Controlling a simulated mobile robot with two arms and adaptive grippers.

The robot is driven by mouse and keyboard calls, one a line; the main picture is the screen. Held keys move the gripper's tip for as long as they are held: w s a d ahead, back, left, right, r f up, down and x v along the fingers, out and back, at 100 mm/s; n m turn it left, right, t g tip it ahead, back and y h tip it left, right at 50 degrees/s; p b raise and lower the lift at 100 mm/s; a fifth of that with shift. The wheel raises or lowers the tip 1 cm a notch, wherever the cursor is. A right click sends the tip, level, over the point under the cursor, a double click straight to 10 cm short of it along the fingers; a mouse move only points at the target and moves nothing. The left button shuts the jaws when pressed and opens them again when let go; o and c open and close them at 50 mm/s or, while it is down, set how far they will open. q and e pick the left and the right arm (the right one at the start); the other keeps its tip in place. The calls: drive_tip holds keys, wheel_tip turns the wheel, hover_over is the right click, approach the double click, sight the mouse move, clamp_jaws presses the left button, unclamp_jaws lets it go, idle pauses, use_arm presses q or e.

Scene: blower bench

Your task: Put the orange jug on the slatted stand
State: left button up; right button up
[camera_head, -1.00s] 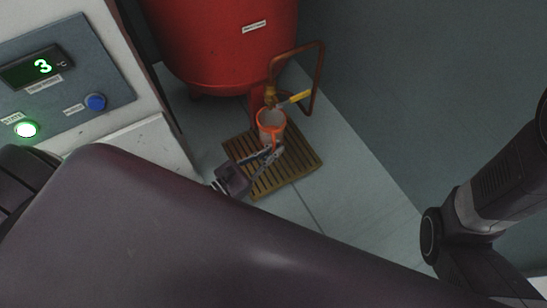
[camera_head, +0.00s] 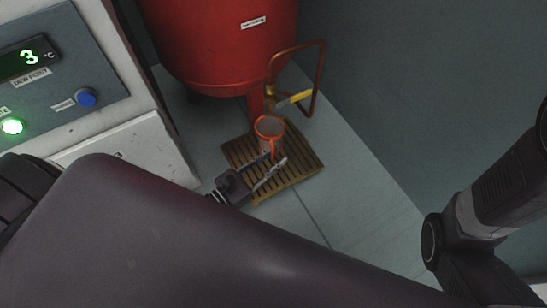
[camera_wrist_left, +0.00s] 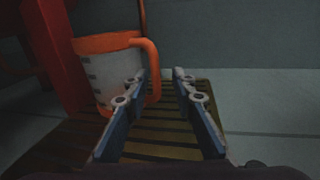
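The orange jug (camera_head: 268,128), with a clear body and orange rim and handle, stands upright on the slatted stand (camera_head: 301,164) below the red tank's tap. My left gripper (camera_head: 279,158) is open just in front of the jug. My right gripper is not visible.
A red tank (camera_head: 222,50) with a copper pipe (camera_head: 320,75) and yellow tap lever (camera_head: 295,98) stands behind the jug. A control panel (camera_head: 60,70) showing 3 °C is at the left. Floor is clear right of the stand, up to the grey wall (camera_head: 420,110).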

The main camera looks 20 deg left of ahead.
use_arm(q)
drive_tip(key=shift+r, duration=0.2)
drive_tip(key=p+v, duration=0.3)
drive_tip(key=v, duration=0.8)
drive_tip(key=shift+w+p, duration=0.1)
drive_tip(key=shift+p, duration=0.2)
drive_tip(key=shift+s+a, duration=0.3)
drive_tip(key=shift+s, duration=0.15)
drive_tip(key=shift+f, duration=0.1)
